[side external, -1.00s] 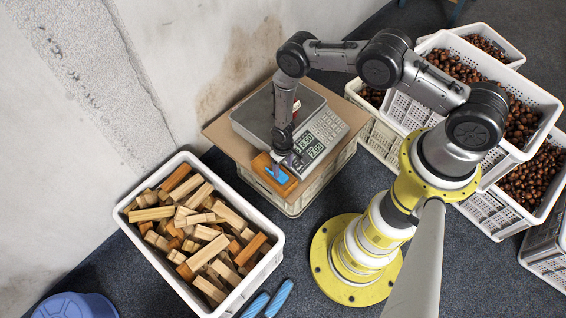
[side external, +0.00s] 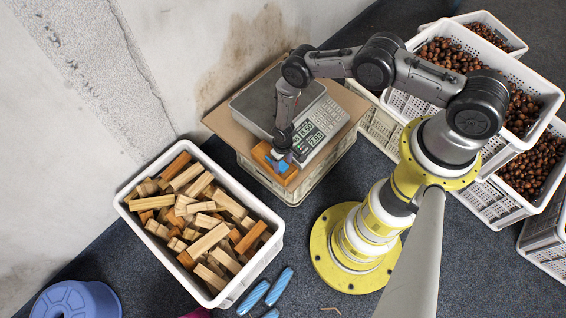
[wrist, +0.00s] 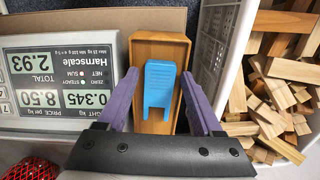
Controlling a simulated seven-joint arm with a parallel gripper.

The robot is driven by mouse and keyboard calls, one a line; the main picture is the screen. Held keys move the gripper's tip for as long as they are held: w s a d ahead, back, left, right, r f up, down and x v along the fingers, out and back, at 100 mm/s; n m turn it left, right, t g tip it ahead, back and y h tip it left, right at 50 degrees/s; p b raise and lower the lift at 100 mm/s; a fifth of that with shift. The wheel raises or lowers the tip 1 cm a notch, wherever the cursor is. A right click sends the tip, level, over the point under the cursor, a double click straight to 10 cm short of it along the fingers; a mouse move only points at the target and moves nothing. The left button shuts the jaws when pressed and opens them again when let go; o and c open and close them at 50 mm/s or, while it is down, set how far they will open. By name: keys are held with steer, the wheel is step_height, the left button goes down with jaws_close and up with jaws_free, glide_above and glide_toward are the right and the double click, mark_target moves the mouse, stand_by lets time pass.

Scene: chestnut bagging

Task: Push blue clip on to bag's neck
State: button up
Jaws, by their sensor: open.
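The blue clip (wrist: 159,86) lies in an open orange wooden box (wrist: 160,52), with its two prongs toward my gripper in the wrist view. My gripper (wrist: 160,82) is open, its purple fingers on either side of the clip with gaps between. In the side view, the gripper (side external: 283,156) is low over the box (side external: 289,175), and the clip (side external: 279,165) is partly hidden. A red mesh bag (wrist: 32,169) shows only in part at the wrist view's bottom left corner. Its neck is not in view.
A scale (side external: 322,127) stands beside the box on a cardboard-topped crate (side external: 223,120). A white crate of wood blocks (side external: 272,250) is at the left. Chestnut crates (side external: 548,92) stand at the right. Blue rolls (side external: 254,297) and a blue stool (side external: 76,300) are on the floor.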

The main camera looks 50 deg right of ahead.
steer(key=c, duration=0.9)
steer(key=shift+r, duration=3.5)
